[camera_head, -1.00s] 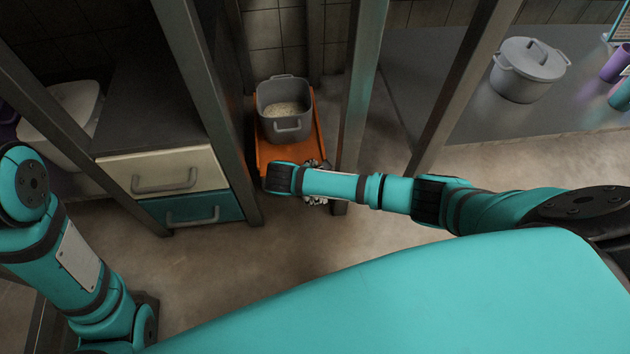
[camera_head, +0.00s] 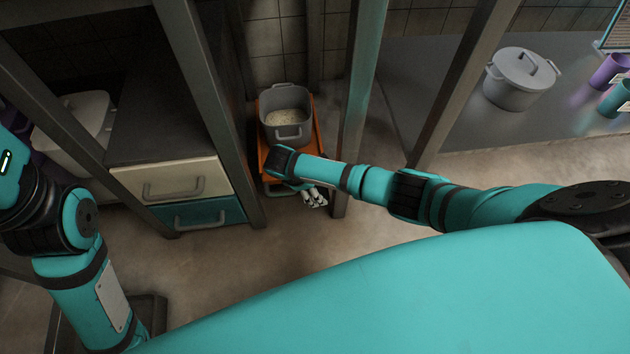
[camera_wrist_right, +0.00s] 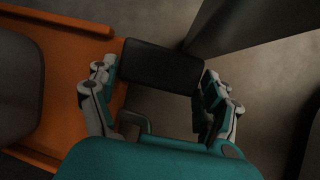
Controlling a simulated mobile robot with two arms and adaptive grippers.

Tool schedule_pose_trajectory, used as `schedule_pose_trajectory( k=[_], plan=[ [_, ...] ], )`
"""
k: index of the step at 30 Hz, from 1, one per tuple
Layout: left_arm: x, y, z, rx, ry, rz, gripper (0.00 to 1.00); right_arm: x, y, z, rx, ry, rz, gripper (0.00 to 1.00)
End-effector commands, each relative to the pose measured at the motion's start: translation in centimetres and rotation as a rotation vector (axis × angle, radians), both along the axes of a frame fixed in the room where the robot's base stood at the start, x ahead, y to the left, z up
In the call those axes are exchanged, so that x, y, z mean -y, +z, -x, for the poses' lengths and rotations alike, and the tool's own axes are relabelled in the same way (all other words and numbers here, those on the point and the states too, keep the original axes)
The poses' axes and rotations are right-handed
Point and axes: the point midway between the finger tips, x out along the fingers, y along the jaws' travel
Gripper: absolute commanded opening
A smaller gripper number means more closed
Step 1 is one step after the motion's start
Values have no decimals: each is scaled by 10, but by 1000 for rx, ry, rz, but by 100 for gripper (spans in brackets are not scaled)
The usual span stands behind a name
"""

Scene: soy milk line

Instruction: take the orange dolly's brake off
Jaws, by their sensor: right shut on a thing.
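The orange dolly (camera_head: 264,155) stands on the floor between the drawer cabinet and a metal post, with a grey two-handled pot on it. My right gripper (camera_head: 314,197) is low at the dolly's near right end, partly hidden by my arm. In the right wrist view the gripper (camera_wrist_right: 158,88) is shut on a flat black block, which looks like the brake part (camera_wrist_right: 160,66), beside the dolly's orange edge (camera_wrist_right: 92,88). Whether the brake is on or off cannot be told. My left arm shows at the left; its gripper is not in view.
The grey pot (camera_head: 286,128) holds pale contents. The drawer cabinet (camera_head: 190,190) stands close on the left, and a metal post (camera_head: 352,120) close on the right. A lidded pot (camera_head: 522,80) and cups (camera_head: 612,72) stand on the counter. The floor in front is clear.

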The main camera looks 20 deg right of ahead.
Motion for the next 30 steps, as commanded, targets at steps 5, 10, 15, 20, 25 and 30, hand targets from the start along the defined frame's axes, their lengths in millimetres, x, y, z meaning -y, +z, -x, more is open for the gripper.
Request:
schedule_pose_trajectory(
  k=[5,10,15,20,25,30],
  plan=[
    [0,-1,0,-1,0,0,40,-1,-1,0,-3,2,-3,24],
    [0,-1,0,0,0,0,40,-1,-1,0,-2,2,-3,90],
    [0,-1,0,0,-1,0,40,-1,-1,0,-2,1,-2,100],
    [0,0,0,1,0,0,40,-1,0,0,-1,1,-2,100],
    [0,0,0,1,0,0,40,-7,12,0,1,2,-5,100],
    [0,0,0,1,0,0,40,-19,38,2,1,2,-5,100]
  ],
)
